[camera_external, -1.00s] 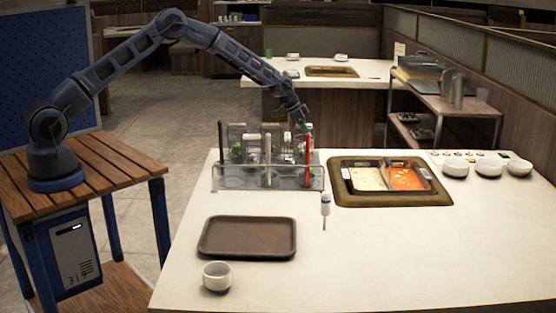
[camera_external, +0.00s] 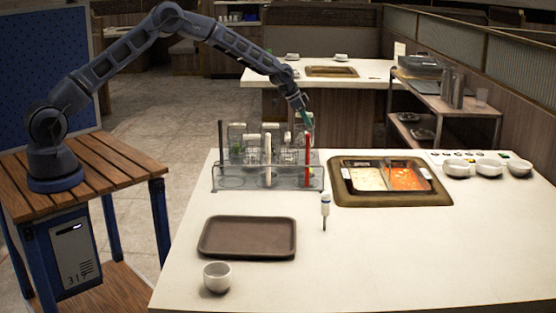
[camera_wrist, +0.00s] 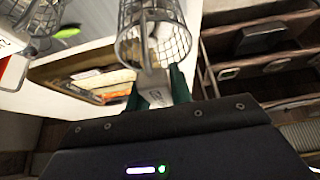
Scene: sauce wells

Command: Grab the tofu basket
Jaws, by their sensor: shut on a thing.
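A wire-mesh basket (camera_wrist: 128,40) with pale pieces in it, apparently the tofu basket, fills the upper middle of the wrist view. My gripper (camera_wrist: 157,88) has its teal fingers on either side of the basket's pale tagged handle (camera_wrist: 155,96) and is shut on it. In the external view my gripper (camera_external: 307,118) is above the right end of the basket rack (camera_external: 290,184), near a red upright handle (camera_external: 308,150). The held basket is too small to separate clearly from the rack there.
Right of the rack is a two-part pot (camera_external: 347,190) with white and red broth. A brown tray (camera_external: 247,236), a white cup (camera_external: 217,276) and a white-handled utensil (camera_external: 325,203) are in front. White bowls (camera_external: 488,169) stand at the right. The front right counter is clear.

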